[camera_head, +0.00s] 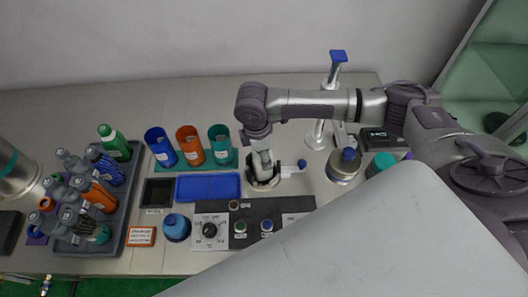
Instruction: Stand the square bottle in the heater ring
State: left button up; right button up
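My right arm comes in from the right. Several grey-capped bottles (103,195) stand in a grey tray (117,226) at the left; I cannot pick out a square one for certain. My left gripper is not in view.
Blue, orange and teal cups (190,147) stand behind a blue tray (208,187). A dial panel (209,231) and a blue round container (176,228) are in front. A post with a blue top (337,56) and a metal pot (344,167) stand right of the ring.

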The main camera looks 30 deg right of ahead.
jog(key=o, duration=1.5)
jog(key=shift+o, duration=0.2)
jog(key=shift+o, duration=1.2)
notch_tip(320, 180, up, 9)
jog(key=p, duration=1.1)
